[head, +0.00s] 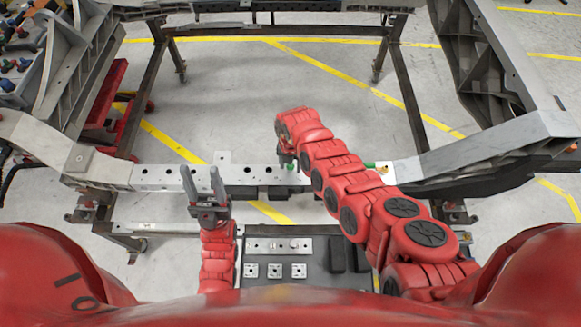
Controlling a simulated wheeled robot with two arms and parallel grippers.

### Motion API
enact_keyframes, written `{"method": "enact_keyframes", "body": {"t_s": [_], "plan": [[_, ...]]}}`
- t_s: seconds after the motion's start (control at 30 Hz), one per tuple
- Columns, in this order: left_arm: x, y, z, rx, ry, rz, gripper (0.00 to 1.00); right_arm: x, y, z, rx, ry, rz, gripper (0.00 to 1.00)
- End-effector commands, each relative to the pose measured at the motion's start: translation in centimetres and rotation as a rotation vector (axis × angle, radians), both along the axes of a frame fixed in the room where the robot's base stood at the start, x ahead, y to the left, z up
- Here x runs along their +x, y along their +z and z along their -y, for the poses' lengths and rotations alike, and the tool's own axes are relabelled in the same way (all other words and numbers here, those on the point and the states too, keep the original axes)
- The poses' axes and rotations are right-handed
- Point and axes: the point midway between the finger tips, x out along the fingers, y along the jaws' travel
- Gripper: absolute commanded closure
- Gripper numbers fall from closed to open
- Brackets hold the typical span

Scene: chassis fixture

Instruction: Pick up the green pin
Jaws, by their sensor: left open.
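A small green pin (291,167) shows on the grey metal crossbar (240,176), just below the end of my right arm. Another bit of green (370,165) shows on the bar beside the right arm's links, partly hidden. My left gripper (200,170) points up and away, its two fingers apart with nothing between them. It is in front of the bar, left of the green pin. My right gripper (285,157) is a small dark shape under the red wrist, close above the pin. Its fingers are mostly hidden, and I cannot tell whether it touches the pin.
A dark tray (315,269) with metal plates, small square blocks and black blocks lies in front of the bar. Large grey chassis frames (77,70) stand at left and right (495,70). Open floor with yellow lines lies beyond the bar.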

Motion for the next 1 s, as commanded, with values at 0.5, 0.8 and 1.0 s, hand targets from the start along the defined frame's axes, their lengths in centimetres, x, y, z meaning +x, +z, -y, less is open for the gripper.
{"method": "enact_keyframes", "body": {"t_s": [0.5,0.8,1.0], "plan": [[0.0,0.0,0.0,0.000,0.000,0.000,0.50,0.0,0.0,0.0,0.000,0.000,0.001,1.00],[0.0,0.1,0.0,0.000,0.000,0.000,0.50,0.1,0.3,0.0,0.001,0.001,0.001,1.00],[0.0,0.2,0.0,0.000,0.000,0.000,0.50,0.2,1.3,-0.1,0.001,0.004,0.004,1.00]]}}
